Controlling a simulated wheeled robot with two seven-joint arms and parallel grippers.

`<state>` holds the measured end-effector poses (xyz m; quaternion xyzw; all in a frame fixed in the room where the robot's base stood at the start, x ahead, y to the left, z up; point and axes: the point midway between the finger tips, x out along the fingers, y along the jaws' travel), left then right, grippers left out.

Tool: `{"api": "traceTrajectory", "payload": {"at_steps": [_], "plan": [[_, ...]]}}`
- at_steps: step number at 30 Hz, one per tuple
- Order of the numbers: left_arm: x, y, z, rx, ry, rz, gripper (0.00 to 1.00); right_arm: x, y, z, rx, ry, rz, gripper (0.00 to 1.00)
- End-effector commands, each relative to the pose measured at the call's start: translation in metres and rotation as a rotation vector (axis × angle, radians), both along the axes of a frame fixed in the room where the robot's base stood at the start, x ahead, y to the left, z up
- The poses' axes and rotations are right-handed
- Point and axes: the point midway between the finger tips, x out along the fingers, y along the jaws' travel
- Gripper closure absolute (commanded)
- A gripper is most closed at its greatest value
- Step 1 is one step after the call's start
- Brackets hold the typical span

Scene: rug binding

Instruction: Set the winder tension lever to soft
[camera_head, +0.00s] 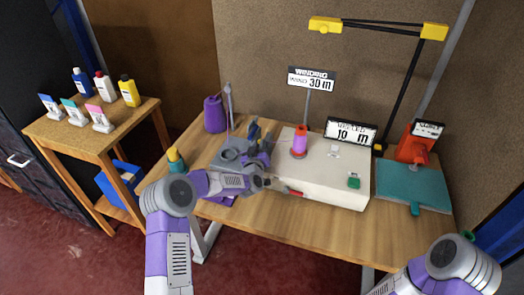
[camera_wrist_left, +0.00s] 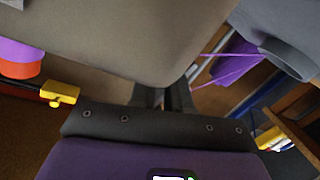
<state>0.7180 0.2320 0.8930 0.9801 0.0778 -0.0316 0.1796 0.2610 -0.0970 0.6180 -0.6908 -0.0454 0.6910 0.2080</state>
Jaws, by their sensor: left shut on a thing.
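The winder is a cream box (camera_head: 338,170) on the wooden table, with a purple and orange cone (camera_head: 299,142) standing on it. A red-tipped lever (camera_head: 296,193) sticks out low at the box's front left. My left gripper (camera_head: 280,187) is at this lever and shut on it; the fingers hide part of it. In the left wrist view the shut fingers (camera_wrist_left: 160,97) reach up to the edge of the box (camera_wrist_left: 120,35), and the lever itself is hidden there. No soft marking can be read. My right gripper is out of view.
A sign reading "WINDING 30 m" (camera_head: 311,79) stands behind, and a "10 m" display (camera_head: 351,132) sits on the box. A purple spool (camera_head: 215,114) stands left, a teal board (camera_head: 412,185) right. The table's front strip is clear.

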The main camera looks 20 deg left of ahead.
Motion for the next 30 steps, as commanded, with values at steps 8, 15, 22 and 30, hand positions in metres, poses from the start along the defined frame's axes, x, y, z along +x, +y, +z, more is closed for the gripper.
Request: {"api": "traceTrajectory", "payload": {"at_steps": [8, 15, 22, 30], "plan": [[0.0, 0.009, -0.005, -0.17, 0.005, 0.001, 1.0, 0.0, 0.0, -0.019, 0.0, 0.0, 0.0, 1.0], [0.0, 0.012, -0.006, -0.247, 0.008, 0.0, 1.0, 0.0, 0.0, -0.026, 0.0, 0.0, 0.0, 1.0], [0.0, 0.012, -0.006, -0.268, 0.01, 0.001, 1.0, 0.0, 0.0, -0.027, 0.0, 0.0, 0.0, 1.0], [0.0, 0.012, -0.006, -0.268, 0.01, 0.002, 1.0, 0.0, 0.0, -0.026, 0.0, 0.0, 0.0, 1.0]]}}
